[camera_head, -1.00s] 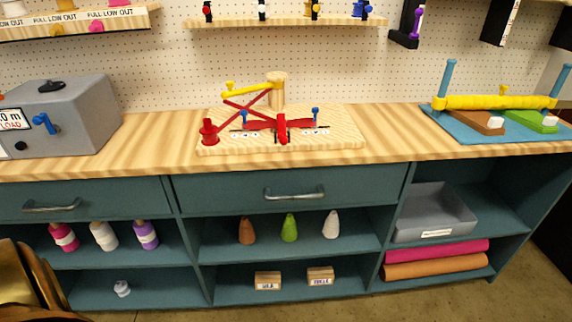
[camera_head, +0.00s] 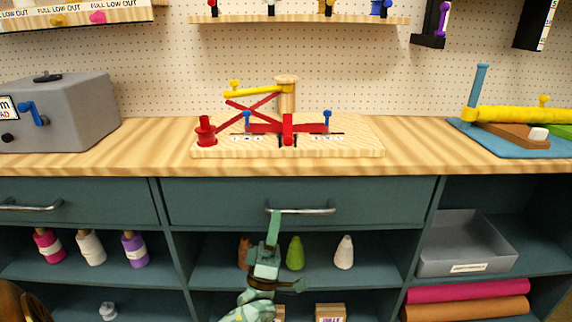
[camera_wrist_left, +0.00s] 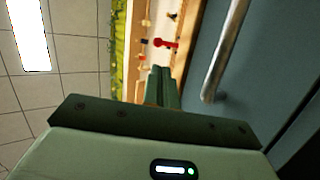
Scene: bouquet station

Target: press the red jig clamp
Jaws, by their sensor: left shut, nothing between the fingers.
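The red jig clamp (camera_head: 287,128) stands at the front middle of a pale wooden jig board (camera_head: 360,146) on the counter, with a red bar across behind it. A red part (camera_wrist_left: 165,43), probably the clamp, also shows in the left wrist view beyond my fingers. My left gripper (camera_head: 275,214) is shut and empty, pointing up in front of the middle drawer, below the counter edge and apart from the clamp. Its closed fingers show in the left wrist view (camera_wrist_left: 160,72). My right gripper is not in view.
The drawer handle (camera_head: 302,211) is close beside my left fingers. A red cup-like post (camera_head: 206,132) and a yellow arm (camera_head: 255,90) share the jig board. A grey box (camera_head: 75,110) stands left, a blue stand (camera_head: 505,141) right.

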